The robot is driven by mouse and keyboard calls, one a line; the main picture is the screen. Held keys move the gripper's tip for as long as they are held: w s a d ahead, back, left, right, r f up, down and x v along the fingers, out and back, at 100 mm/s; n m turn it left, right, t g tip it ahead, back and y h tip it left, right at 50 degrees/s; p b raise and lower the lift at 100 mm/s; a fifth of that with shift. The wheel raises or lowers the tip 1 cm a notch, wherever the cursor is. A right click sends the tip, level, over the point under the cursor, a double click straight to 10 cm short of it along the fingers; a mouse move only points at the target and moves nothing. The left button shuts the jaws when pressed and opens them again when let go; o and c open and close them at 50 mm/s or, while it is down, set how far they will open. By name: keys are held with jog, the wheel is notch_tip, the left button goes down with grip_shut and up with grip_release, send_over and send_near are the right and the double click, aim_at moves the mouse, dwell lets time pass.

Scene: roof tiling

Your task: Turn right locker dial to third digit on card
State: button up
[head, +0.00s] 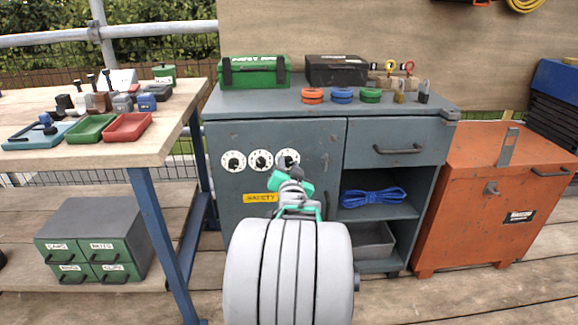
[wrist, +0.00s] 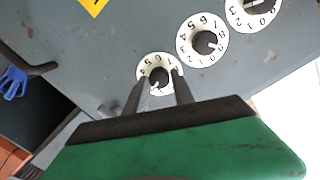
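Three white number dials with dark knobs are on the grey locker door (head: 310,140): the left dial (head: 233,161), the middle dial (head: 260,159) and the right dial (head: 291,154). My gripper (head: 286,163) is in front of the right dial and partly hides it. In the wrist view the picture is turned over, with the right dial (wrist: 157,68) lowest, then the middle dial (wrist: 187,47) and the left dial (wrist: 240,15). My gripper (wrist: 159,80) is open, a finger on either side of the right dial's knob, with small gaps showing. I cannot make out a card with digits.
A yellow safety label (head: 260,197) is below the dials. A green box (head: 255,72), a dark case (head: 337,69) and coloured discs stand on the locker top. A workbench (head: 170,130) with trays stands left. An orange chest (head: 465,205) stands right.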

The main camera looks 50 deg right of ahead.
jog(key=o, duration=0.4)
jog(key=p+v, duration=0.2)
jog(key=v, duration=0.5)
jog(key=shift+s+a, duration=0.25)
